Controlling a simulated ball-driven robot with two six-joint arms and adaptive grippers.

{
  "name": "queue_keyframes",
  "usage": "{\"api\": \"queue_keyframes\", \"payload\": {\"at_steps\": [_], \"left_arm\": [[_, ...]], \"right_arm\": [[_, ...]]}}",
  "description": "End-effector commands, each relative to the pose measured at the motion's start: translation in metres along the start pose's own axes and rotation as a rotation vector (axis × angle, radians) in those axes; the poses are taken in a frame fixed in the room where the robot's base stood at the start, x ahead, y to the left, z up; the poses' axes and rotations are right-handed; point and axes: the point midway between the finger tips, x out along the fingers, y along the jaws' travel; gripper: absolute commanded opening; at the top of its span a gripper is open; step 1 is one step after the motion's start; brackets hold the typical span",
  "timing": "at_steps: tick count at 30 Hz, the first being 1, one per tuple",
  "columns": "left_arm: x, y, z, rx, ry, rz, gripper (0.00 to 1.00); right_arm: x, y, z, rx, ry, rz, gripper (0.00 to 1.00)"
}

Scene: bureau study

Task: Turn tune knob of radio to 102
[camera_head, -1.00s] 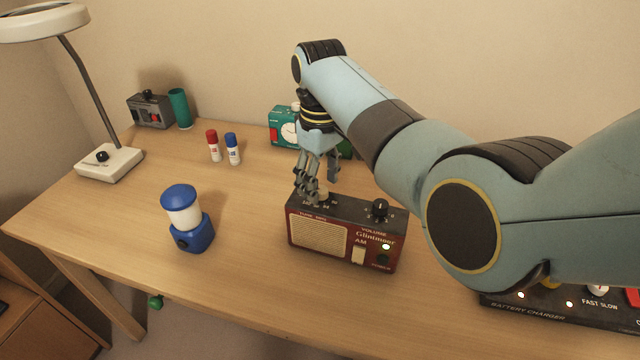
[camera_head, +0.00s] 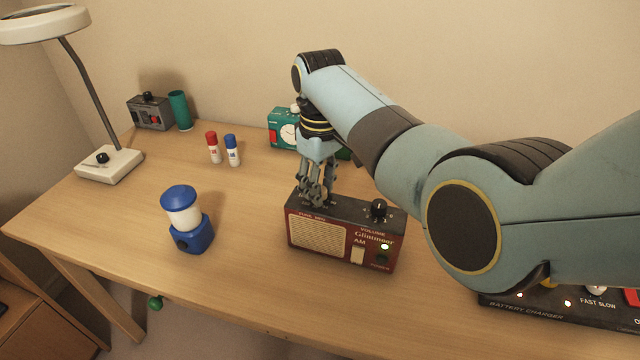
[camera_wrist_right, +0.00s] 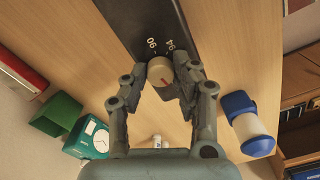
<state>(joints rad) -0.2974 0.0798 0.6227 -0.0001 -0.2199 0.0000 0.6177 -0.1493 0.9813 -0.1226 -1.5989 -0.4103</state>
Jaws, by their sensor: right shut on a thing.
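The red and black radio (camera_head: 345,240) stands on the desk, with a cream speaker grille, an AM switch and a lit green light. Its black volume knob (camera_head: 379,208) is on the top right. My left gripper is not in view.
A blue lantern (camera_head: 188,220) stands left of the radio. Red and blue glue sticks (camera_head: 232,150) and a green clock (camera_head: 282,127) stand behind. A battery charger (camera_head: 540,309) lies at the right. A lamp base (camera_head: 110,163) is at the left.

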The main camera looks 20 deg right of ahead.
Motion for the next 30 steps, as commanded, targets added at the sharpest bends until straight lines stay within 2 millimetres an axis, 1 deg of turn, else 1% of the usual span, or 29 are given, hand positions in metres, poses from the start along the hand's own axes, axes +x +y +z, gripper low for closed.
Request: {"api": "queue_keyframes", "payload": {"at_steps": [8, 18, 24, 30], "left_arm": [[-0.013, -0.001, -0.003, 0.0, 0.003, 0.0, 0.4], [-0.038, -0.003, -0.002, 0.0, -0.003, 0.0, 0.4], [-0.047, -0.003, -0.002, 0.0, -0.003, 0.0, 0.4], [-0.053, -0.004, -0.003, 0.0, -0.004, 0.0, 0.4]], "right_arm": [[-0.002, -0.001, 0.0, -0.092, -0.001, -0.002, 0.0], [-0.003, -0.001, 0.0, -0.353, 0.0, -0.003, 0.0], [-0.002, -0.001, 0.0, -0.501, 0.001, -0.003, 0.0], [-0.001, -0.001, -0.001, -0.611, 0.002, -0.002, 0.0]]}}
